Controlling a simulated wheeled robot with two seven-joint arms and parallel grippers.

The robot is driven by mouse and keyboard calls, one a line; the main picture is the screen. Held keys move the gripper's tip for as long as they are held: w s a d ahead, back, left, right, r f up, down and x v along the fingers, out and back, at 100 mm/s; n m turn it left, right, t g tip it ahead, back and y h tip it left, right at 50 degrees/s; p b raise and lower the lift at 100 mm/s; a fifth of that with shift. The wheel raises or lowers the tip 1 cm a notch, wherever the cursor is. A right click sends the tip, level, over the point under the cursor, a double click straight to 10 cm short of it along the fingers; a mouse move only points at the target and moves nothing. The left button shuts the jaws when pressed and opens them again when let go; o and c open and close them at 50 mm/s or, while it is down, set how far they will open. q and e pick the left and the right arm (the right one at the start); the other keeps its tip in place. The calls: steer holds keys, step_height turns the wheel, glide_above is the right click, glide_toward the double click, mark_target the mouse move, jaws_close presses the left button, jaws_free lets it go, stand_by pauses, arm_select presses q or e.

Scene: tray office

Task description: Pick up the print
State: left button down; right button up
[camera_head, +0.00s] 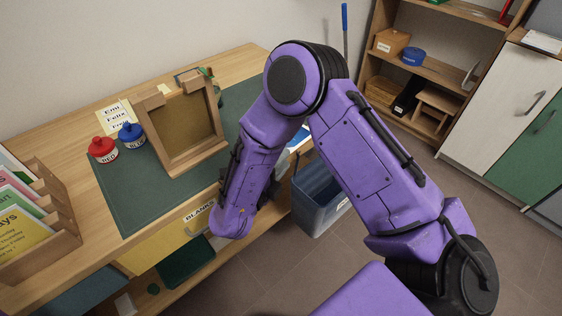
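No sheet is clearly marked as the print, so I cannot tell which one it is. A rack (55,241) at the left edge of the desk holds several coloured printed sheets, with a yellow one (22,236) in front. A pale yellow lettered sheet (114,116) lies behind the red and blue pots. My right arm crosses the middle of the view, its end (233,222) low in front of the desk's front edge, right of the rack. Its fingers are not clear, and I cannot see anything held. My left gripper is out of view.
A wooden frame (188,166) with a brown panel stands on the green mat (120,206). A red pot (103,150) and a blue pot (131,135) stand beside it. A grey-blue bin (318,205) is on the floor; shelves (440,72) and cabinets are at right.

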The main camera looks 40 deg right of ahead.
steer(key=v, duration=1)
steer(key=shift+a+b, duration=0.25)
steer(key=shift+b, duration=0.15)
steer(key=shift+s, duration=0.15)
steer(key=shift+c, duration=0.3)
